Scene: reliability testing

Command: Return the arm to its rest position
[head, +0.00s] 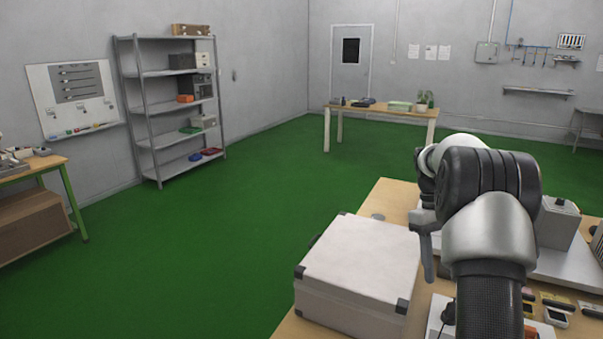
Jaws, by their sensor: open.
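My arm (490,240) rises from the bottom right of the head view over the near workbench and bends forward at a dark joint. My gripper (428,265) shows only in part, left of the arm, with its fingers pointing down above the bench beside the white case. It is open, and I see nothing held in it. The rest of the gripper is hidden behind the arm links.
A white case (358,262) with dark corners stands on the near wooden bench (392,196), close left of my arm. A grey box (558,222) and small tools lie to the right. Green floor (220,240) is clear left of the bench. A metal shelf (150,120) stands farther back.

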